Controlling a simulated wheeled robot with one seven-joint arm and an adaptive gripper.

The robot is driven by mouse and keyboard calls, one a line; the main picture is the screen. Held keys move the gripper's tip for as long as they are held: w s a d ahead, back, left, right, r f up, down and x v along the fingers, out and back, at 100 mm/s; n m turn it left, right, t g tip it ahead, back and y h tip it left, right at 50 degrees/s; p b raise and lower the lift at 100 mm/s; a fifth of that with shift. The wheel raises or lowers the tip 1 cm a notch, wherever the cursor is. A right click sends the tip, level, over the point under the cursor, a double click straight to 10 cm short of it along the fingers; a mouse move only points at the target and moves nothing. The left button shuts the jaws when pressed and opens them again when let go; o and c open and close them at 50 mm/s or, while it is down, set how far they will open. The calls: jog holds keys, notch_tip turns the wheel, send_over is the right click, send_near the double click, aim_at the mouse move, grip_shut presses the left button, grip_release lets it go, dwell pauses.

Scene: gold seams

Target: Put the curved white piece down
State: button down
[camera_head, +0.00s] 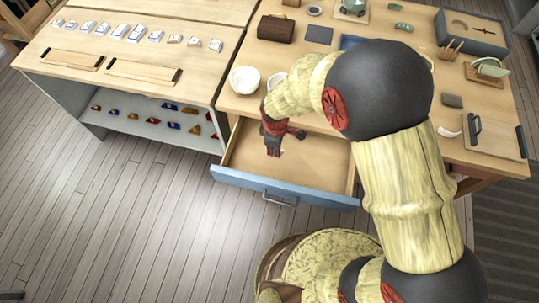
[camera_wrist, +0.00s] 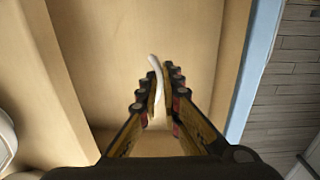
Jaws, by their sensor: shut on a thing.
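My gripper (camera_head: 273,150) points down over the open drawer (camera_head: 322,162) of the right-hand table. In the wrist view, my gripper (camera_wrist: 160,82) is shut on a thin curved white piece (camera_wrist: 154,66), whose upper end sticks out past the fingertips. The bare wooden drawer floor (camera_wrist: 105,60) lies beneath it. I cannot tell whether the piece touches the floor. In the head view the held piece is mostly hidden by the fingers. Another curved white piece (camera_head: 447,132) lies on the table to the right.
The drawer's blue front (camera_head: 285,188) is pulled out toward me. A white bowl (camera_head: 244,80) stands near the table edge behind my gripper. A brown box (camera_head: 276,28), a grey tray (camera_head: 470,32) and a board (camera_head: 494,140) occupy the table. The drawer floor looks clear.

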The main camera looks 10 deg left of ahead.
aim_at(269, 158)
jog(key=shift+w+a+f+b, duration=0.2)
jog(key=shift+a+f, duration=0.25)
jog(key=shift+f, duration=0.15)
jog(key=shift+w+a+f+b, duration=0.15)
jog(key=shift+a+f, duration=0.3)
jog(key=shift+f, duration=0.15)
notch_tip(269, 158, down, 3)
jog(key=shift+w+a+f+b, duration=0.1)
jog(key=shift+a+f+b, duration=0.1)
jog(key=shift+b, duration=0.7)
jog(key=c, duration=2)
grip_release()
jog(key=shift+f, duration=0.1)
jog(key=r+p, duration=0.1)
jog(key=r, duration=0.3)
jog(key=r+p, duration=0.2)
jog(key=r, duration=0.2)
jog(key=r+p, duration=0.1)
jog(key=r, duration=0.3)
jog(key=shift+s+r, duration=0.15)
jog(key=shift+s, duration=0.1)
